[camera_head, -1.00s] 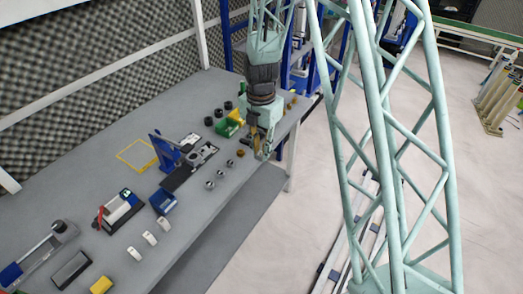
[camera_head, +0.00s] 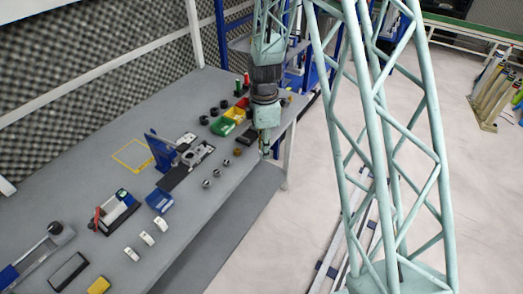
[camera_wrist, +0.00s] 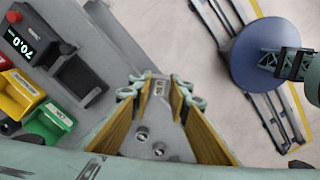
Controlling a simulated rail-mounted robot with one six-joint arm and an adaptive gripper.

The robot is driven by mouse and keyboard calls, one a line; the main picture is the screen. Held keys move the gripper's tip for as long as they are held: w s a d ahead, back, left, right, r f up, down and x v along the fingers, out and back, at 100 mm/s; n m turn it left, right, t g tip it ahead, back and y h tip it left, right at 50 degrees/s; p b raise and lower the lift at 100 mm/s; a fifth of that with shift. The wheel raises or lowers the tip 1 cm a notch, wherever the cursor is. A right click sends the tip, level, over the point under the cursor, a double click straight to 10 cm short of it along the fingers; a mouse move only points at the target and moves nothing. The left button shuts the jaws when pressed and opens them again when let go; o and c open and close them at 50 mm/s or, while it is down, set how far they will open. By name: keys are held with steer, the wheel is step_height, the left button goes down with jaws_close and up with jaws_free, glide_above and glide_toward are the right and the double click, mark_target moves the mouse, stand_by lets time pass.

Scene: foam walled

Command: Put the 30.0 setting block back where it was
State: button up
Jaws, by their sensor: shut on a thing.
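My gripper (camera_head: 265,151) points down near the right edge of the workbench, beside the row of small round parts. In the wrist view my gripper (camera_wrist: 158,92) is shut on a small grey block (camera_wrist: 158,88) held between its fingertips. This looks like the setting block, but its marking is too small to read surely. In the head view the held block is too small to make out. The bench (camera_head: 100,160) lies below and left of the gripper in the head view.
Green (camera_head: 223,126), yellow (camera_head: 235,114) and red bins stand near the gripper. Silver round parts (camera_head: 217,173) line the bench; a yellow outlined square (camera_head: 133,155) is empty.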

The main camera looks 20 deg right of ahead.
steer(key=w+d+f+m, duration=0.1)
steer(key=d+f+m, duration=0.2)
steer(key=m, duration=1.3)
steer(key=shift+w+d+m, duration=0.2)
steer(key=shift+d+m, duration=0.1)
steer(key=shift+d, duration=0.8)
steer(key=shift+w+d+f, duration=0.1)
steer(key=shift+w+d, duration=0.05)
